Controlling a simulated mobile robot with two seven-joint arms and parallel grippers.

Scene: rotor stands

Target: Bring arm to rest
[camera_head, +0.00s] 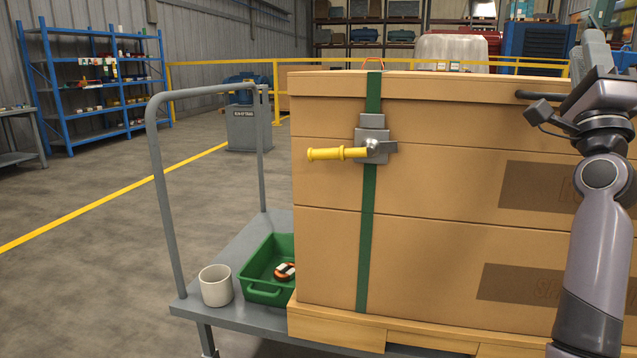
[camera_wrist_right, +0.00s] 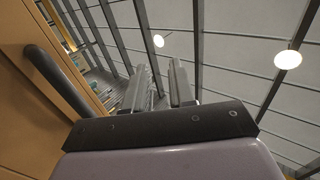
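My right arm rises at the right edge of the head view. Its gripper (camera_head: 600,38) points upward beside and above the top right part of the large wooden crate (camera_head: 450,185). In the right wrist view the two grey fingers (camera_wrist_right: 159,80) stand apart with nothing between them, with the roof behind. A dark handle (camera_wrist_right: 52,78) on the crate is at the left of that view, apart from the fingers; it also shows in the head view (camera_head: 535,95), partly hidden by my wrist. My left arm and gripper are not in view.
The crate, with a green strap (camera_head: 367,235) and yellow-handled latch (camera_head: 338,153), stands on a grey cart (camera_head: 222,259). A white cup (camera_head: 216,287) and green tray (camera_head: 259,291) sit at its left. Open floor lies left, with blue shelves (camera_head: 45,90) behind.

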